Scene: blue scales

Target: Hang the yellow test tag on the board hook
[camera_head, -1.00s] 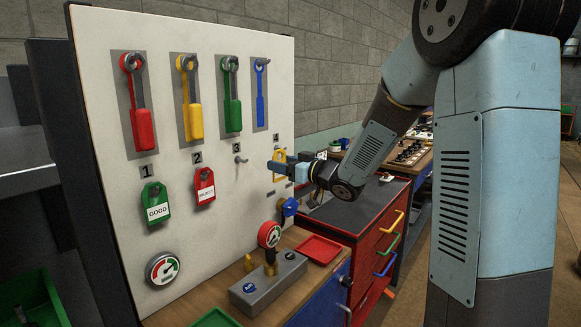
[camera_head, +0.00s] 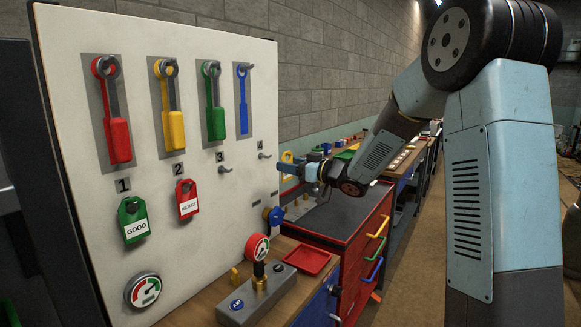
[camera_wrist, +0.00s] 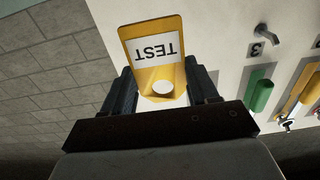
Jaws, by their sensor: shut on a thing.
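The yellow test tag (camera_wrist: 150,35) shows in the wrist view with its TEST label upside down. My gripper (camera_wrist: 160,88) is shut on it, one jaw at each side. In the head view my gripper (camera_head: 289,167) is at the right edge of the white board (camera_head: 215,235), to the right of hook 4 (camera_head: 264,156). The yellow edge of the tag (camera_head: 287,157) shows there, apart from that hook. Hook 3 (camera_head: 225,170) is bare, as is hook 4. The wrist view also shows hook 3 (camera_wrist: 264,33), apart from the tag.
A green GOOD tag (camera_head: 134,222) and a red REJECT tag (camera_head: 187,203) hang under numbers 1 and 2. Coloured wrenches hang above. A red drawer cabinet (camera_head: 362,235) stands right of the board.

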